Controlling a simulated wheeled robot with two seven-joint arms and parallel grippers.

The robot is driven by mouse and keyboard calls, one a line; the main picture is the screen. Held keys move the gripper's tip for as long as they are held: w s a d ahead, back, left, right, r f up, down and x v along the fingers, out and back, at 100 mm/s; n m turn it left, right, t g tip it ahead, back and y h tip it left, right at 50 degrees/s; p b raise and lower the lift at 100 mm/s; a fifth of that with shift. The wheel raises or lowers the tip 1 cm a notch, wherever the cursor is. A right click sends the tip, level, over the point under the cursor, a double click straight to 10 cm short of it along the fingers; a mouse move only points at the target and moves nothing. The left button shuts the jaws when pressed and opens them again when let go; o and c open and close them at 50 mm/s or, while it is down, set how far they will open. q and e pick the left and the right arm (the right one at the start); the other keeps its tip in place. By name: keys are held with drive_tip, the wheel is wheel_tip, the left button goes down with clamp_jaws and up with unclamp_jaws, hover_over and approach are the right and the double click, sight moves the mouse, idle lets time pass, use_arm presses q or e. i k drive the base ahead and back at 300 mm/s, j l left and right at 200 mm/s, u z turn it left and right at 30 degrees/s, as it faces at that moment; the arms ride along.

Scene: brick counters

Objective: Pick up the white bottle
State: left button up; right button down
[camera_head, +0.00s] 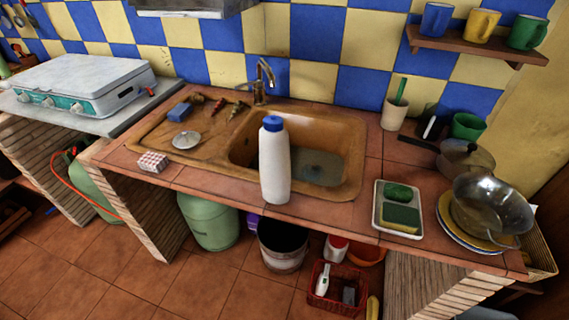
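The white bottle (275,168) has a blue cap and stands upright on the tiled counter, at the front edge of the sink in the middle of the view. It hides part of the sink behind it. Neither of my grippers shows in the head view.
The sink (350,133) lies behind the bottle with a tap (262,80). The counter front beside the bottle is clear.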

sight(275, 165)
drive_tip(key=l+u, duration=0.2)
drive_tip(key=l, duration=1.85)
